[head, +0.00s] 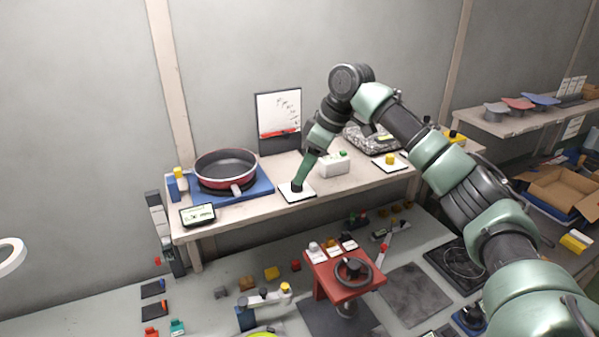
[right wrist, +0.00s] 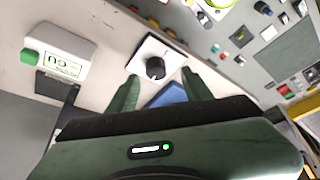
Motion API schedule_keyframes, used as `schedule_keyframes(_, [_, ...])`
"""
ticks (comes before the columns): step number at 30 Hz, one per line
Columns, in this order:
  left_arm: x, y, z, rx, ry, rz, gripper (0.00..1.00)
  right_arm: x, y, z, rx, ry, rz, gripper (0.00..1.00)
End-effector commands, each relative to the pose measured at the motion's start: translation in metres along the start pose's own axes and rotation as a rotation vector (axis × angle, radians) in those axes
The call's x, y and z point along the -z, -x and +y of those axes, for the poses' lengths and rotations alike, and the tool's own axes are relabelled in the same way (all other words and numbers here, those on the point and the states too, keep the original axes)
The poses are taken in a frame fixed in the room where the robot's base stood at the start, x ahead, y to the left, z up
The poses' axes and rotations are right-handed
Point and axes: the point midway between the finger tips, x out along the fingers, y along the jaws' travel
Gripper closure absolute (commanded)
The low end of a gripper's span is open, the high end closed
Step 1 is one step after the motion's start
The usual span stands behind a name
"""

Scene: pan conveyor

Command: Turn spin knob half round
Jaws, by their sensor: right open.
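The black spin knob (right wrist: 155,68) sits on a white square plate (right wrist: 168,52) in the right wrist view. My right gripper (head: 297,188) points down over the plate. In the right wrist view the open fingers of this gripper (right wrist: 159,76) are spread on either side of the knob, with a gap visible on both sides. I cannot tell exactly how high the tips are. My left gripper is not in view.
A red pan (head: 226,166) sits on a blue base left of the plate, by a small display (head: 198,214). A white box (head: 334,166) with a green button stands close on the right. A whiteboard (head: 279,117) stands behind. A red stand (head: 345,283) with a handwheel is below.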

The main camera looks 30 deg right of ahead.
Motion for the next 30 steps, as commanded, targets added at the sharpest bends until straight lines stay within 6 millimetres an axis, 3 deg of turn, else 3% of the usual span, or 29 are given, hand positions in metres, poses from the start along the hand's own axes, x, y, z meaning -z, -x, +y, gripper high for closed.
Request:
schedule_keyframes(2, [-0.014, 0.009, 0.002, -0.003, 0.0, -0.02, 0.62, 0.0, -0.011, -0.001, 0.002, 0.0, -0.004, 0.5])
schedule_keyframes(5, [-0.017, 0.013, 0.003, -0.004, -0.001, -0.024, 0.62, 0.001, -0.024, -0.001, 0.001, 0.001, -0.002, 0.5])
schedule_keyframes(12, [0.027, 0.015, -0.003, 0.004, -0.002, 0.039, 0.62, 0.0, -0.036, 0.0, -0.001, 0.001, 0.0, 0.5])
schedule_keyframes(17, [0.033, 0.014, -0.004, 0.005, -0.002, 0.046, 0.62, 0.0, -0.036, 0.0, -0.001, 0.001, 0.0, 0.5])
schedule_keyframes(23, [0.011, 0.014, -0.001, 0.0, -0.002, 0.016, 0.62, 0.0, -0.036, 0.0, 0.0, 0.001, 0.0, 1.0])
schedule_keyframes(30, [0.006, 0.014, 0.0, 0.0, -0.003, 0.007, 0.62, 0.0, -0.036, -0.001, -0.005, -0.01, 0.001, 1.0])
